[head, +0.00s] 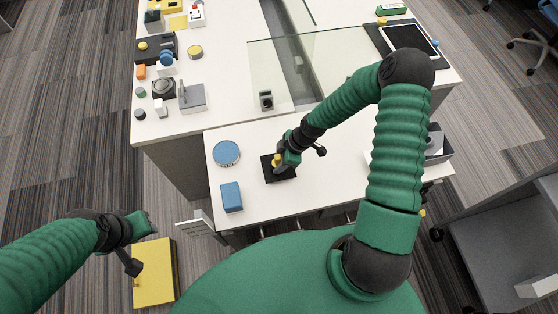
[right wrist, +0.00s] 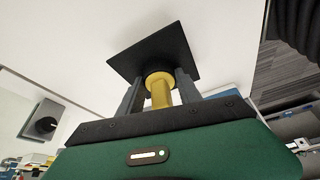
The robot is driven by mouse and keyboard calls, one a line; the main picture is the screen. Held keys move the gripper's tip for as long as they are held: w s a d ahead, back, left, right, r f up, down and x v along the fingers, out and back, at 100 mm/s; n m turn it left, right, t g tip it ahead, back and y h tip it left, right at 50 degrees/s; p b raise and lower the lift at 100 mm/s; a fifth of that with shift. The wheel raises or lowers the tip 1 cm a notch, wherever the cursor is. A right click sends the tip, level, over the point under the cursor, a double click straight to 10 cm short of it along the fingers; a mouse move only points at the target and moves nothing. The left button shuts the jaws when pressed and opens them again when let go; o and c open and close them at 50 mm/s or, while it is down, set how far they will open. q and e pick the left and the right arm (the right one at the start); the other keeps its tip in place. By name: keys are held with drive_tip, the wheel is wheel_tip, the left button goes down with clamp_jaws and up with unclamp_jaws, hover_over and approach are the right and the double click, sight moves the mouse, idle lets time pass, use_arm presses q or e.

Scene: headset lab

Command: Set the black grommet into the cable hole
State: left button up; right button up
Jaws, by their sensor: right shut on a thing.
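My right gripper (head: 278,162) is shut on a yellow post (right wrist: 160,90), which stands between its two fingers in the right wrist view. A round black collar, likely the black grommet (right wrist: 158,68), sits at the post's far end against a black square plate (right wrist: 155,48). The plate (head: 284,174) lies on the white desk under the gripper. I cannot tell whether the collar is seated, and no open cable hole shows. My left gripper (head: 147,223) hangs at the lower left, away from the desk; its fingers are too small to read.
A blue round tin (head: 227,153) and a blue block (head: 232,197) stand left of the plate. A yellow box (head: 153,275) is below my left arm. The desk right of the plate has free room.

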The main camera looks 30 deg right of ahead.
drive_tip(key=shift+f+b, duration=0.95)
drive_tip(key=shift+f, duration=0.35)
drive_tip(key=o, duration=1.5)
drive_tip(key=shift+c, duration=0.2)
drive_tip(key=shift+r, duration=0.1)
drive_tip(key=p+v, duration=0.1)
drive_tip(key=v, duration=1.5)
drive_tip(key=shift+d+r+p, duration=0.2)
drive_tip(key=shift+r+p, duration=0.05)
drive_tip(key=shift+p, duration=0.1)
